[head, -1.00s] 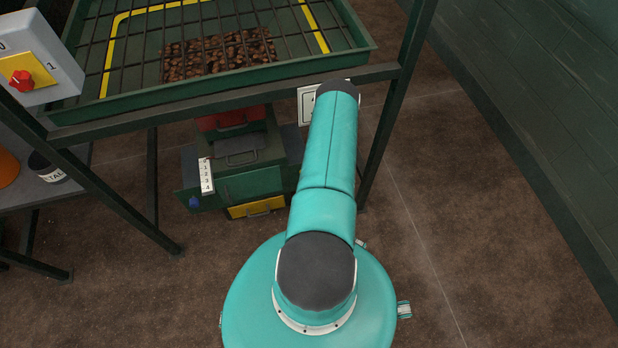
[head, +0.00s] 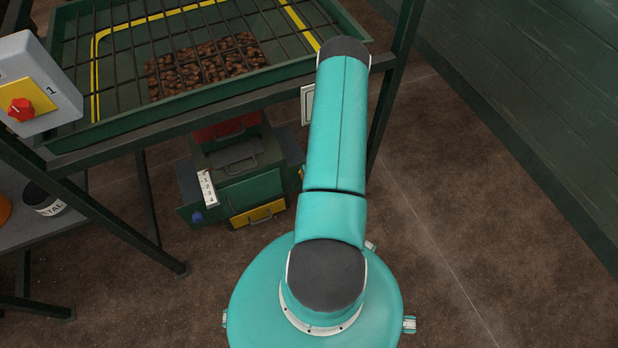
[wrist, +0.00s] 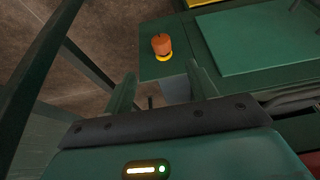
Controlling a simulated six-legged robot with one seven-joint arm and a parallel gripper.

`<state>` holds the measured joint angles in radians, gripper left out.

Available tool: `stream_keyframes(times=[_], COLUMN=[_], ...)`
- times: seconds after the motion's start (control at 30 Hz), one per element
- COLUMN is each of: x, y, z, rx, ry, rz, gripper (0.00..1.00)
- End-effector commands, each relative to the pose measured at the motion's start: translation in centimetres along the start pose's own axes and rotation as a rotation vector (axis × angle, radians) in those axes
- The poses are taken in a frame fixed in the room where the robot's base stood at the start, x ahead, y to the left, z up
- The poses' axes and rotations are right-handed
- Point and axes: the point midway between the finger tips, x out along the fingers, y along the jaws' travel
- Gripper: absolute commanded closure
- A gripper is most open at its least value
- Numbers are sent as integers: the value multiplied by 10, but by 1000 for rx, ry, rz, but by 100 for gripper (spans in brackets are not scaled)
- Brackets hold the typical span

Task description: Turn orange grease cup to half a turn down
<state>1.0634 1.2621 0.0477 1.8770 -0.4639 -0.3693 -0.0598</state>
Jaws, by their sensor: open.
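The orange grease cup (wrist: 161,44) shows in the wrist view, with a dark mark on its top and a yellow ring at its base. It stands near the corner of a dark green housing (wrist: 150,66). My gripper (wrist: 160,74) is open and empty, its two fingers apart. The cup appears beyond the fingertips, between their lines, and I see no contact. In the head view my arm covers the gripper, and I cannot make out the grease cup.
A green tray frame (head: 225,125) with a grid and brown lumps stands on dark legs. A green box (head: 250,190) with a yellow drawer sits beneath. A grey switch box (head: 40,85) with a red knob is at left. Brown floor (head: 450,200) is open at right.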

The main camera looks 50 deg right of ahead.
Motion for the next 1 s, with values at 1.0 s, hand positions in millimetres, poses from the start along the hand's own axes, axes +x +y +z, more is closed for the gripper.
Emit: stream_keyframes(times=[1.0], x=[136], y=[-5], z=[-1], rx=[-9], ry=[-1], rz=[-4], gripper=[43])
